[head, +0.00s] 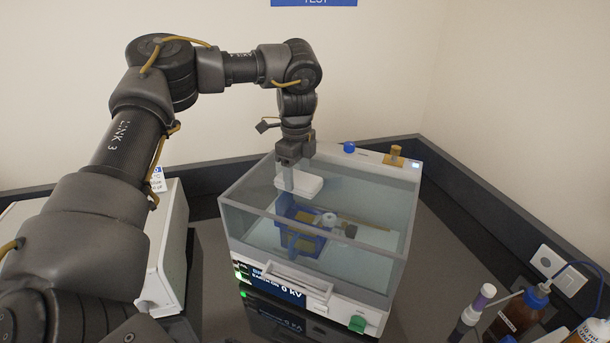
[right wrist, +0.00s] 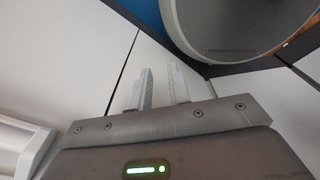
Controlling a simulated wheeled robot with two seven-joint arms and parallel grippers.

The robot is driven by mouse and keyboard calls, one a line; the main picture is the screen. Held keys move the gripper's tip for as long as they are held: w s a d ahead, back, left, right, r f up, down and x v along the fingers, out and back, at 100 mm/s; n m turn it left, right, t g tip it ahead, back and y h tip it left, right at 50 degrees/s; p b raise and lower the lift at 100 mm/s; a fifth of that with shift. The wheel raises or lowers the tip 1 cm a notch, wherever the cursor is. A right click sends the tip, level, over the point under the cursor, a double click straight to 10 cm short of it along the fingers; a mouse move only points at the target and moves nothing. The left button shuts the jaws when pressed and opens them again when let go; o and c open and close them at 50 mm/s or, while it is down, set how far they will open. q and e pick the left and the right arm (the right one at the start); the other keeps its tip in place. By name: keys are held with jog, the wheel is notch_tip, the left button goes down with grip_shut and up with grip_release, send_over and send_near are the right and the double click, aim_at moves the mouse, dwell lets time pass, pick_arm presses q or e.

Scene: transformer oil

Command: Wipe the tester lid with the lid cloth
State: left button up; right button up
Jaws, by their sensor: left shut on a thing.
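The tester (head: 345,308) is a white box with a clear, see-through lid (head: 250,222), which is closed. My left gripper (head: 289,186) points down over the back left part of the lid. It is shut on the white lid cloth (head: 308,187), a small flat pad. The cloth is at about the lid's top; I cannot tell whether it touches. My right gripper (right wrist: 161,90) shows only in the right wrist view, its two fingers apart with nothing between them.
A blue cup holder (head: 302,243) shows through the lid. A white box (head: 165,250) stands at left. A blue knob (head: 349,147) stands behind the lid.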

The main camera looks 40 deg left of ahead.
pick_arm(q)
jog(key=shift+s+a, duration=0.1)
jog(key=shift+a, duration=0.35)
jog(key=shift+s+a, duration=0.15)
jog(key=shift+a, duration=0.7)
jog(key=shift+s+a, duration=0.15)
jog(key=shift+a, duration=0.65)
jog(key=shift+a, duration=0.1)
jog(key=shift+a, duration=0.2)
jog(key=shift+s+a, duration=0.2)
jog(key=shift+a, duration=0.45)
jog(key=shift+s+a, duration=0.2)
jog(key=shift+a, duration=0.45)
jog(key=shift+w+a, duration=0.15)
jog(key=shift+w, duration=0.5)
jog(key=shift+w+d, duration=0.2)
jog(key=shift+d, duration=0.7)
jog(key=shift+w+d, duration=0.15)
jog(key=shift+d, duration=0.75)
